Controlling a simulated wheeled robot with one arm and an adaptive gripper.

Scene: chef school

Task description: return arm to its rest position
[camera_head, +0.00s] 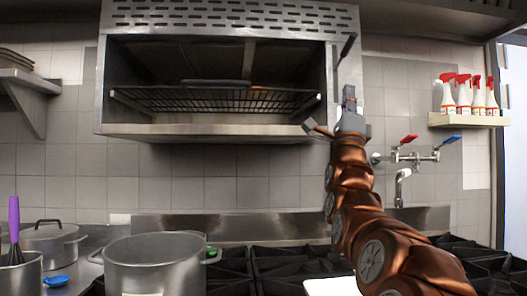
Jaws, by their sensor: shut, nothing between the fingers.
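My copper-coloured arm (352,185) rises from the lower right over the stove. It reaches up to the right side of the open wall-mounted oven. My gripper (349,93) is at the arm's top end, pointing up and away in front of the oven's right edge. It is shut and empty. The fingers are small in the view, and their exact distance from the oven frame cannot be told.
The open salamander oven (225,130) has a wire rack (215,100) with a dark flat item on it. A large pot (155,265) stands at the lower left, beside black burner grates (285,265). Taps (415,157) and a shelf of spray bottles (465,120) are at right.

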